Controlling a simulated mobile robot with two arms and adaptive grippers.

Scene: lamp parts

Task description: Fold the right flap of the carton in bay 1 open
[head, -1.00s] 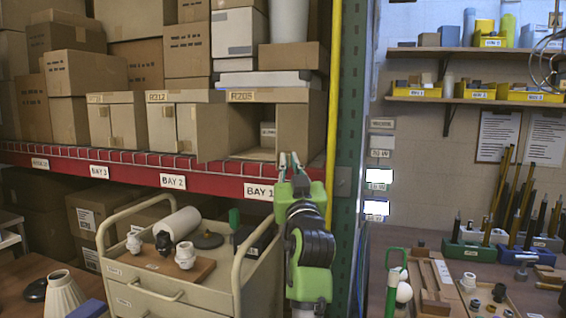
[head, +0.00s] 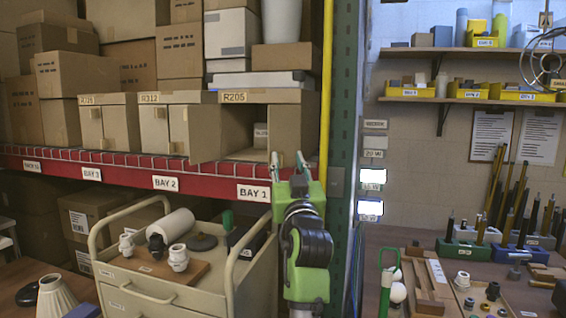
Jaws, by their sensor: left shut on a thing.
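The carton marked R205 (head: 234,97) stands on the shelf above the BAY 1 label (head: 253,192). Its front is open and shows a small box inside. Its left flap (head: 205,134) is swung outward. My left gripper (head: 289,161) is upright at the carton's right front edge. My right gripper is not in view.
A yellow post (head: 326,90) and a green rack upright (head: 343,150) stand close to the right of my gripper. The R312 carton (head: 178,97) is on the left. A cart (head: 160,295) with lamp parts stands below the shelf.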

